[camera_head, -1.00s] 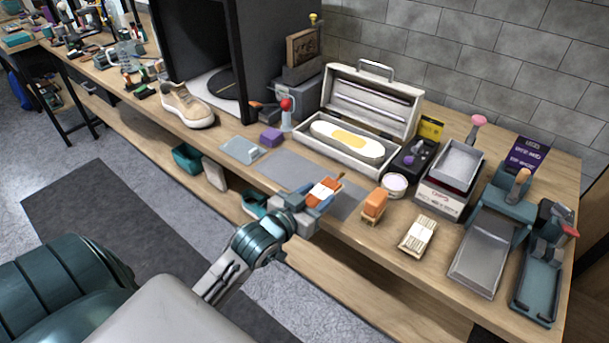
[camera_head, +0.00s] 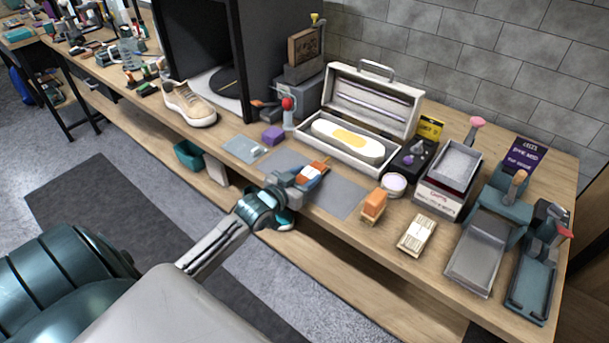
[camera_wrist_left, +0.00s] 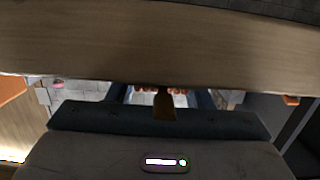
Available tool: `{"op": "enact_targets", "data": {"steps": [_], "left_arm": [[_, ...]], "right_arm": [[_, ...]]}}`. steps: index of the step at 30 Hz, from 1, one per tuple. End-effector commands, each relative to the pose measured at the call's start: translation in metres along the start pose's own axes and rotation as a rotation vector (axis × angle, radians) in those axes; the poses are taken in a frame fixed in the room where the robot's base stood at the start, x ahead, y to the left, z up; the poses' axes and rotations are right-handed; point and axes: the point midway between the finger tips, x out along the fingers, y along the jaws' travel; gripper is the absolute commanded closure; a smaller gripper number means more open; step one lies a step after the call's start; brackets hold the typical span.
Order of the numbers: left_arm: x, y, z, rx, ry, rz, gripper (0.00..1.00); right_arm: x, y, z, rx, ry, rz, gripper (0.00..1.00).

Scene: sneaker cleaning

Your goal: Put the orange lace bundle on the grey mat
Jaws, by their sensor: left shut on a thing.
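My left gripper (camera_head: 303,178) is shut on the orange lace bundle (camera_head: 315,169), which has a pale band round it. The gripper and bundle are over the left part of the grey mat (camera_head: 342,196), which lies flat near the table's front edge. I cannot tell whether the bundle touches the mat. In the left wrist view the view is mostly filled by a brown wooden surface and my gripper's body, and the bundle does not show clearly. My right gripper is not in view.
An orange block on a wooden stand (camera_head: 373,205) and a cream bundle (camera_head: 417,233) stand right of the mat. A purple block (camera_head: 273,136) and a clear grey plate (camera_head: 244,149) are to its left. The open white case (camera_head: 366,120) stands behind. The mat's right part is bare.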

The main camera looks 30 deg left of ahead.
Motion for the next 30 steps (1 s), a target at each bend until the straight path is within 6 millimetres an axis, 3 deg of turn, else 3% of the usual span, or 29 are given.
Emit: {"op": "enact_targets", "data": {"steps": [7,8,11,22,30], "left_arm": [[0.000,0.000,0.003,0.000,0.000,0.000,0.79],[0.000,0.000,0.003,0.000,0.000,0.000,0.52],[0.000,0.000,0.002,0.000,0.000,0.000,0.32],[-0.002,0.000,-0.001,0.001,-0.001,0.000,0.32],[-0.041,0.000,-0.001,0.006,-0.004,0.000,0.32]], "right_arm": [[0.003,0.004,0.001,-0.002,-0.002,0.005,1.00],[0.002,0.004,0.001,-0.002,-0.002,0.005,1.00],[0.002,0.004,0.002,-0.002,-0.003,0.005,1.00],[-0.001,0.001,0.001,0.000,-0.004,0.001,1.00],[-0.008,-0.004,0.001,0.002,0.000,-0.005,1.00]]}}
